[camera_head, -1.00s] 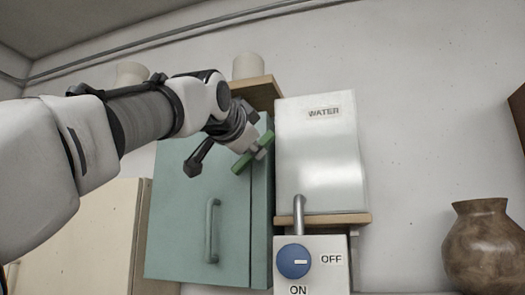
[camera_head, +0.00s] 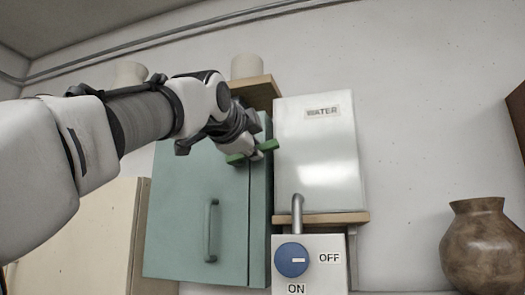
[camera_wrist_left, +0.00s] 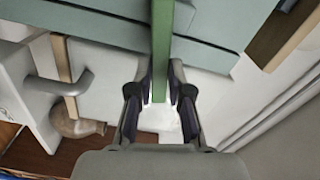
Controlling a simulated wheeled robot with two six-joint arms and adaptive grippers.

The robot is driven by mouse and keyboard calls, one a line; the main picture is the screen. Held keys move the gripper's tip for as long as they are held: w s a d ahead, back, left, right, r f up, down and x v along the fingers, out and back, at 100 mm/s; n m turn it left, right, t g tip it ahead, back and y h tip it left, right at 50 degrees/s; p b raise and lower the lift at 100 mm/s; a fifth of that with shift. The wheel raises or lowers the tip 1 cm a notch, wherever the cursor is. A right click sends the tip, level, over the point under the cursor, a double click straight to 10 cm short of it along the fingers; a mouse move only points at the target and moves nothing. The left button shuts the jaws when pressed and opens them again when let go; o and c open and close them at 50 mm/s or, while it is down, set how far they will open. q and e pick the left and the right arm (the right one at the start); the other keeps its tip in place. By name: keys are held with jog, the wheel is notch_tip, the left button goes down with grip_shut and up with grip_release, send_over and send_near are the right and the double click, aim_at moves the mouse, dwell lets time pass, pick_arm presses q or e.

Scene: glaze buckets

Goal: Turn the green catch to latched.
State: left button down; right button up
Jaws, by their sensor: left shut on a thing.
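The green catch (camera_head: 268,146) is a short bar at the upper right edge of the teal cabinet door (camera_head: 190,215). It lies close to level, tilted slightly up to the right, and spans from the door front toward the cabinet's side. My left gripper (camera_head: 254,152) is at the catch and shut on it, hiding its middle. In the left wrist view the green catch (camera_wrist_left: 161,45) runs between the two fingers of the left gripper (camera_wrist_left: 162,85). The door looks closed. My right gripper is out of view.
A white box marked WATER (camera_head: 318,155) stands on a wooden shelf right beside the cabinet. Below it is a panel with a blue knob (camera_head: 292,260). A brown vase (camera_head: 487,245) is at the far right. A pale cup (camera_head: 247,66) stands above the cabinet.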

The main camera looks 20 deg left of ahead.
pick_arm(q)
jog(key=shift+r+m, duration=0.15)
jog(key=shift+m, duration=1.15)
jog(key=shift+s+a+r, duration=0.1)
